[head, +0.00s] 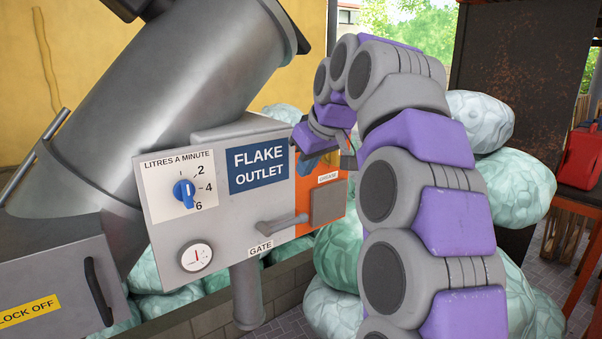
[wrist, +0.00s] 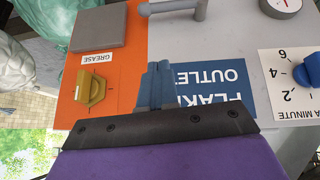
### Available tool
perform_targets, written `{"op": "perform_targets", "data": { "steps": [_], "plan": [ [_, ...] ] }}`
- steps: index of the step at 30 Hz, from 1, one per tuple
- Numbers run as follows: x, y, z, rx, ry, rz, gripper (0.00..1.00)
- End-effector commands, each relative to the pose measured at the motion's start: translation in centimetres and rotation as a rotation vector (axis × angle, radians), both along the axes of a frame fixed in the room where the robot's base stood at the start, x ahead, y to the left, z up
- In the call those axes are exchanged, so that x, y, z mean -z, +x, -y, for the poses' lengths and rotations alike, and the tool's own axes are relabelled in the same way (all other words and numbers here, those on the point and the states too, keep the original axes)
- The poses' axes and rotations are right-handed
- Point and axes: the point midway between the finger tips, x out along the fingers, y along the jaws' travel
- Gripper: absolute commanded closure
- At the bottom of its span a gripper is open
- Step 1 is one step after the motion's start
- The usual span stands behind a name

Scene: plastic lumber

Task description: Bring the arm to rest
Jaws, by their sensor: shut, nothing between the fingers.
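My purple and grey arm arches up on the right of the head view and bends over toward the grey panel (head: 225,222). My gripper (head: 311,163) is in front of the panel, beside the blue FLAKE OUTLET sign (head: 258,167). In the wrist view, the blue-grey fingers of my gripper (wrist: 155,84) are together with nothing between them. They appear over the edge between the sign (wrist: 212,88) and the orange GREASE plate (wrist: 118,45). A yellow knob (wrist: 91,91) on that plate is left of the fingers; I cannot tell the exact gap to the panel.
The panel carries a blue dial knob (head: 184,193), a round gauge (head: 196,257) and a grey GATE handle (head: 283,225). A large metal cylinder (head: 175,85) slants up at left. Pale green sacks (head: 340,250) lie behind my arm. A red can (head: 580,157) stands at far right.

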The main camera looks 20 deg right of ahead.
Motion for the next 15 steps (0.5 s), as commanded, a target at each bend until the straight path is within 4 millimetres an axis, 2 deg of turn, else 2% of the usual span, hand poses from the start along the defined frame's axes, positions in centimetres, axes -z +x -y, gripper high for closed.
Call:
{"op": "perform_targets", "data": {
  "steps": [15],
  "plan": [
    [-0.06, -0.06, -0.15, 0.0, 0.0, -0.001, 1.0]
  ]
}}
